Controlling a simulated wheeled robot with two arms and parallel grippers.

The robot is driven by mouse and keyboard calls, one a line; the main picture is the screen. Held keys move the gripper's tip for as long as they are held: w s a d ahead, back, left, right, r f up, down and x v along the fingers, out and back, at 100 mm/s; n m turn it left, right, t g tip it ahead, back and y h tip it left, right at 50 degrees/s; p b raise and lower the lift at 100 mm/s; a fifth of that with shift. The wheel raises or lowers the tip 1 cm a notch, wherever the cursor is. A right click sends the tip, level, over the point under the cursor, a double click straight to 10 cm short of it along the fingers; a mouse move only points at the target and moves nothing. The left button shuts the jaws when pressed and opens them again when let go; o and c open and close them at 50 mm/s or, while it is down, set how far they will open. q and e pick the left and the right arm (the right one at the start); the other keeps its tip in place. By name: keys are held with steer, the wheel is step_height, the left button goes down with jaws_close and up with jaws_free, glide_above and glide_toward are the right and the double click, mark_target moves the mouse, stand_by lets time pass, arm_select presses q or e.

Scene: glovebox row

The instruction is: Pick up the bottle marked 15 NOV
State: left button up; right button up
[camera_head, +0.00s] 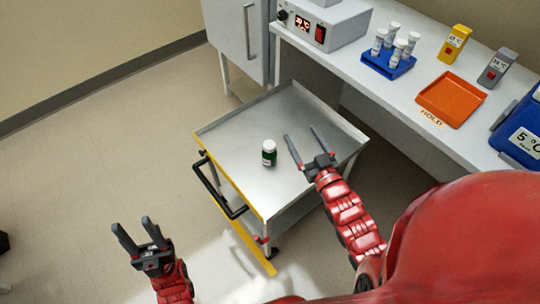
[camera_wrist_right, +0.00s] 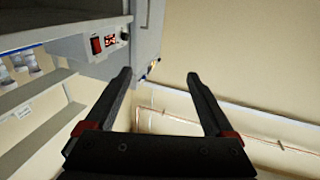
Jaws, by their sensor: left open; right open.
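A small green bottle (camera_head: 269,153) with a white cap and a pale label stands upright on the grey metal cart (camera_head: 231,143). The label's writing is too small to read. My right gripper (camera_head: 305,144) is open and empty over the cart, to the right of the bottle and apart from it. In the right wrist view its two fingers (camera_wrist_right: 160,85) are spread with nothing between them, and the bottle is not in that view. My left gripper (camera_head: 133,232) is open and empty over the floor, left of the cart and well away from the bottle.
The cart has a black handle (camera_head: 213,190) and a yellow edge. The bench (camera_head: 400,102) behind holds a blue rack (camera_head: 388,66) of several white-capped vials, an orange tray (camera_head: 451,99), yellow and grey devices, a blue box (camera_head: 522,130) and a device with a red display.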

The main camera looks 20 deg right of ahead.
mark_target(271, 147)
steer(key=s+a+f+g, duration=0.3)
steer(key=f+g, duration=0.2)
steer(key=f, duration=0.5)
steer(key=x, duration=0.3)
steer(key=b+x, duration=0.1)
steer(key=x, duration=0.3)
steer(key=b+x, duration=0.1)
steer(key=x, duration=0.3)
steer(key=shift+w+a+r, duration=0.15)
steer(key=shift+a+r, duration=0.05)
steer(key=shift+r, duration=0.05)
steer(key=shift+a+x, duration=0.2)
steer(key=shift+x, duration=1.25)
steer(key=shift+a+x, duration=0.2)
steer(key=shift+x, duration=1.3)
jaws_close()
